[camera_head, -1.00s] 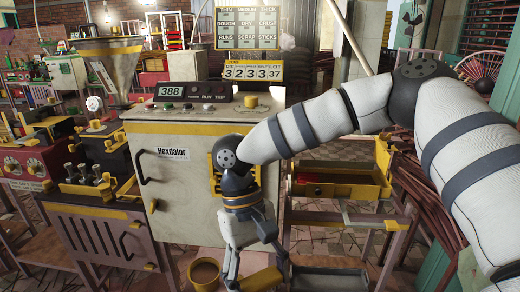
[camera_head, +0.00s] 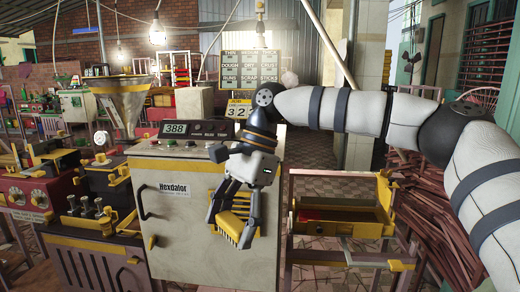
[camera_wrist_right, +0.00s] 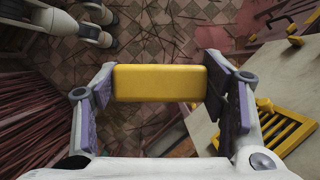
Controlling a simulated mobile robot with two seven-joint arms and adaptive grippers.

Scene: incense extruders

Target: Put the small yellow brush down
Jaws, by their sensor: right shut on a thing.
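The small yellow brush (camera_head: 228,229) is in my right gripper (camera_head: 233,222), in front of the Hexdalor machine. Its pale bristle edge shows below the fingers in the head view. In the right wrist view the yellow block of the brush (camera_wrist_right: 160,82) spans the space between the two fingertips of the right gripper (camera_wrist_right: 160,90), which are shut on its ends. It is held in the air, above the tiled floor. My left gripper is not in view.
The cream Hexdalor machine (camera_head: 180,215) stands close behind the gripper. Its yellow grille (camera_wrist_right: 287,130) shows in the wrist view. A yellow-edged tray stand (camera_head: 340,228) is to the right. Red machines with knobs (camera_head: 35,195) are at the left. Tiled floor (camera_wrist_right: 150,40) lies below.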

